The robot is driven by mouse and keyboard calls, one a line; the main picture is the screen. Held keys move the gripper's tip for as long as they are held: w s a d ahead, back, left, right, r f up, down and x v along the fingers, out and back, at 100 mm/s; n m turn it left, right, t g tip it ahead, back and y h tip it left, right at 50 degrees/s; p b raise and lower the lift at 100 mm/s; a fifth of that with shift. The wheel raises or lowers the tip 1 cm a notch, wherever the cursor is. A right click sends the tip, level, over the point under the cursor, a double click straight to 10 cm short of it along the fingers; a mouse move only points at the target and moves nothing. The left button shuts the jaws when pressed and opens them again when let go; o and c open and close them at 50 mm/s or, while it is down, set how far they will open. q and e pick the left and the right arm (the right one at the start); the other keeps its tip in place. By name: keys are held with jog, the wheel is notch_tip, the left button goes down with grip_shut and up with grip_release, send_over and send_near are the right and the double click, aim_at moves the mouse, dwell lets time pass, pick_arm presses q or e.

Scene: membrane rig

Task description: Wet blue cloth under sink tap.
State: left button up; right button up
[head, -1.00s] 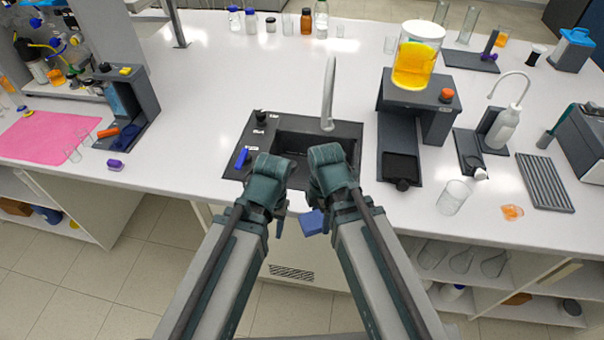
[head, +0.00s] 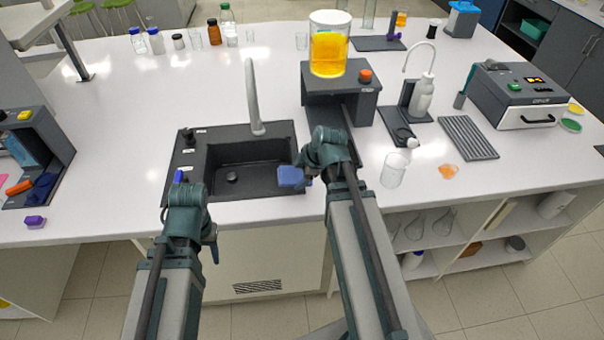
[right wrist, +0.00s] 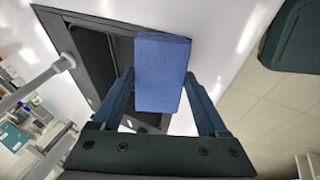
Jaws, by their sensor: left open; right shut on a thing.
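The blue cloth (head: 291,177), a folded flat block, is held in my right gripper (head: 305,177) at the front right of the black sink. In the right wrist view the cloth (right wrist: 162,72) sits between the two fingers. The sink basin (head: 240,155) looks empty, with a round drain. The pale tap (head: 254,100) rises behind the basin, left of the cloth; no water is visible. A small blue lever (head: 179,176) stands on the sink's left deck. My left gripper (head: 212,243) is open and empty, low in front of the counter's front edge.
A dark stand (head: 340,88) with a jar of yellow liquid (head: 329,48) is right of the sink. A clear beaker (head: 393,169) and a wash bottle (head: 422,95) stand further right. The white counter (head: 125,120) left of the sink is largely clear.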

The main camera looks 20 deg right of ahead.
jog(key=shift+w+d, duration=0.15)
jog(key=shift+d, duration=0.45)
jog(key=shift+w, duration=0.15)
jog(key=w+a+f+b, duration=0.1)
jog(key=w+a, duration=0.1)
jog(key=w, duration=0.4)
jog(key=w+a+f+b, duration=0.1)
jog(key=w+a, duration=0.1)
jog(key=w, duration=0.4)
jog(key=shift+w+a+f+b, duration=0.35)
jog(key=shift+w+b, duration=0.05)
dwell(0.3)
